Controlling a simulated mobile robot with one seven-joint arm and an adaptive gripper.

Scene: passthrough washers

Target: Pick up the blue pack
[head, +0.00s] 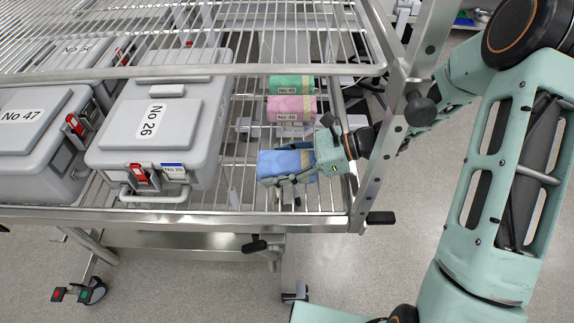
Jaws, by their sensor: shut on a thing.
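The blue pack (278,164) is a soft-looking blue block at the right front part of the wire shelf in the head view. My gripper (296,172) reaches in from the right and is shut on the blue pack, with its fingers along the pack's near side. The far finger is hidden. I cannot tell whether the pack rests on the wires or is a little above them.
A pink pack (291,108) and a green pack (291,84) lie behind the blue one. Grey lidded bins No 26 (165,110) and No 47 (30,116) stand to the left. A metal upright (398,135) is close to my arm, and wire shelving (200,62) lies above.

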